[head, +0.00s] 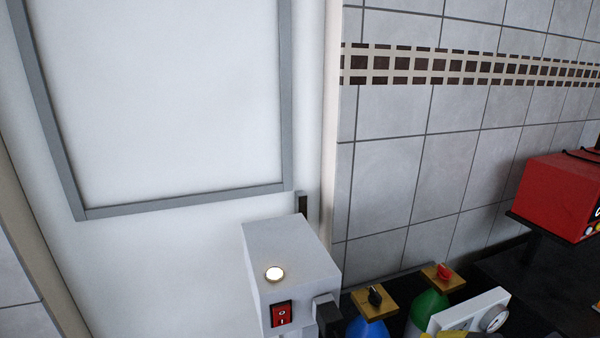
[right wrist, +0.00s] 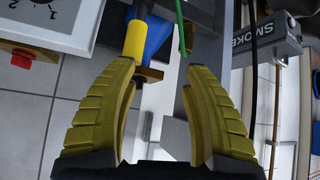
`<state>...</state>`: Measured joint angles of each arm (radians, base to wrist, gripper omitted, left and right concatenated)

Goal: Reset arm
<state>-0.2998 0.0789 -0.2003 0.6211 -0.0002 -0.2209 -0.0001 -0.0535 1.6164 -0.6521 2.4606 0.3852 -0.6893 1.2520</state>
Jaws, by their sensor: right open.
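My right gripper (right wrist: 157,64) shows in the right wrist view with its two yellow ridged fingers spread apart. Nothing sits between the fingertips. A yellow cylinder (right wrist: 134,40) and a blue object (right wrist: 157,38) lie beyond the left finger. My left gripper is not in the head view. No whole arm shows in the head view; only a small yellow patch shows at its bottom edge, and I cannot tell what it is.
A grey box (head: 290,250) with a lit round button and red switch (head: 282,314) stands before a framed white panel (head: 170,100). Blue (head: 368,328) and green (head: 428,308) bottles, a white gauge unit (head: 470,315) and a red box (head: 555,195) are to its right.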

